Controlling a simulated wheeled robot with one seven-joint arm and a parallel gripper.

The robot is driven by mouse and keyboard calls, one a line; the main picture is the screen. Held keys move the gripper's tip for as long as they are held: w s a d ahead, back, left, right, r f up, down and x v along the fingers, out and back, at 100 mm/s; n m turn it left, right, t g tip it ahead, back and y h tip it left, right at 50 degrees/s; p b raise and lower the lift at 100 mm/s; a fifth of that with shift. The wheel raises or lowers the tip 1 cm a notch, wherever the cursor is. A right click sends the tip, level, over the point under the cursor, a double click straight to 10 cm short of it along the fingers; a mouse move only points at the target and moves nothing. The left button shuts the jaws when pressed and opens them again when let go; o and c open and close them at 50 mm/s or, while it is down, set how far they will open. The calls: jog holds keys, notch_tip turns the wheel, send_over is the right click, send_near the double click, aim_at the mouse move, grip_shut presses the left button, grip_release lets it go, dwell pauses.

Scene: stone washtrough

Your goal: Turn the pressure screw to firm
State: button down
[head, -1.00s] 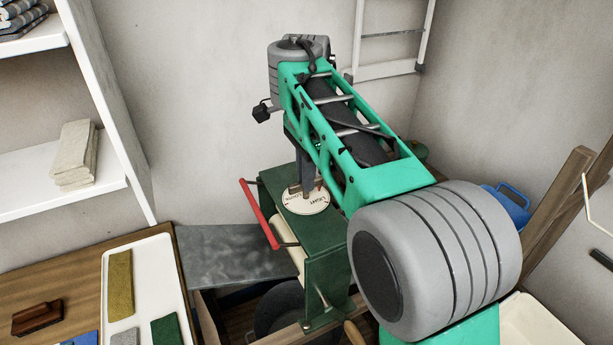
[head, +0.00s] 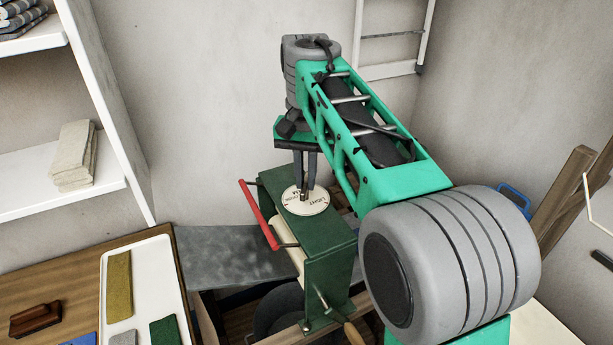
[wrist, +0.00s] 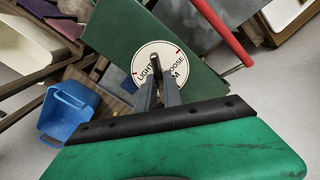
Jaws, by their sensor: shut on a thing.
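The green wringer (head: 329,235) stands beside the trough. On its top lies a round cream dial (head: 320,206) with red marks and the words LIGHT and LOOSE; in the wrist view the dial (wrist: 172,52) also shows a final M, with the rest of that word behind my fingers. My gripper (head: 304,196) points straight down at the dial's middle. In the wrist view its fingers are closed on the small head of the pressure screw (wrist: 154,62). The screw is mostly hidden by the fingertips, and I cannot tell which mark it points to.
A red bar (head: 258,213) runs along the wringer's left side. A white tray (head: 141,270) with coloured blocks lies on the wooden counter at left. A blue tub (wrist: 68,112) is beyond the wringer. White shelves stand at far left.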

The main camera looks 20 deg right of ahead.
aim_at(306, 181)
jog(key=n, duration=0.3)
jog(key=shift+n, duration=2.1)
jog(key=c, duration=1.5)
grip_release()
notch_tip(306, 181, up, 8)
jog(key=p, duration=0.6)
jog(key=shift+f, duration=0.1)
